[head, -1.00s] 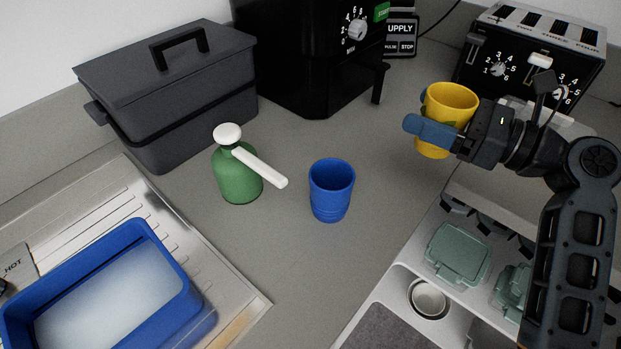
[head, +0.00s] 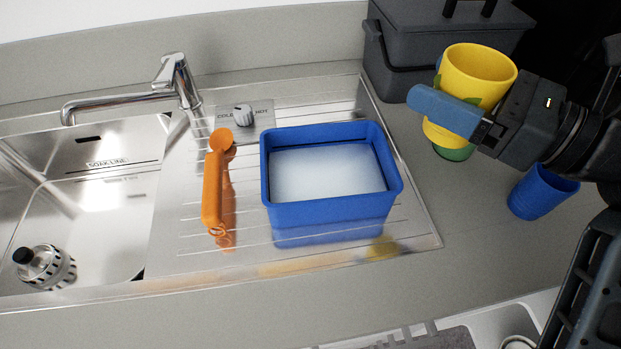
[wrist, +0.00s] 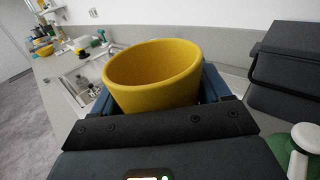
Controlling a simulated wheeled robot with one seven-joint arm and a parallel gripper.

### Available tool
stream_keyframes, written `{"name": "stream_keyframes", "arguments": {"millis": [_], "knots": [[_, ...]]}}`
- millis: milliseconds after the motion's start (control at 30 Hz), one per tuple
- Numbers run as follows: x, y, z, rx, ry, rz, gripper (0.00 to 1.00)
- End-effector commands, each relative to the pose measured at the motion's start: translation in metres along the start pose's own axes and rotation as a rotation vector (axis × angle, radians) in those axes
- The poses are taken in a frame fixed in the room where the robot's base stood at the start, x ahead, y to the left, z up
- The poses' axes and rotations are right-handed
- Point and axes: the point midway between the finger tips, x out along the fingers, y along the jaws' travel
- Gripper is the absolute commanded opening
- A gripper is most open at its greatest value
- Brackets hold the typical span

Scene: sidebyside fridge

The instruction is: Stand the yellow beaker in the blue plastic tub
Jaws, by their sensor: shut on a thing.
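The yellow beaker (head: 478,72) is held in my gripper (head: 455,112) at the right of the head view, in the air above the counter. It is roughly upright with its mouth up, and the gripper is shut around it. In the wrist view the beaker (wrist: 152,76) fills the middle, between the fingers. The blue plastic tub (head: 290,214) stands on the ribbed drainboard in the middle of the head view, to the left of the gripper. Its inside looks whitish and cloudy. The beaker is apart from the tub.
An orange brush-like tool (head: 212,185) lies left of the tub. The tap (head: 175,85) and sink are further left. A dark grey lidded box (head: 400,60) stands behind the gripper. A blue cup (head: 540,192) is at right. A green bottle (head: 455,153) is partly hidden behind the beaker.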

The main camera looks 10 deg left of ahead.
Motion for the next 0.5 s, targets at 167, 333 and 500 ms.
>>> {"name": "stream_keyframes", "arguments": {"millis": [167,333,500], "knots": [[0.024,0.008,-0.013,0.003,0.0,0.008,0.45],[0.059,0.017,-0.035,0.004,0.001,0.008,0.45],[0.091,0.025,-0.055,0.002,0.001,0.007,0.45]]}}
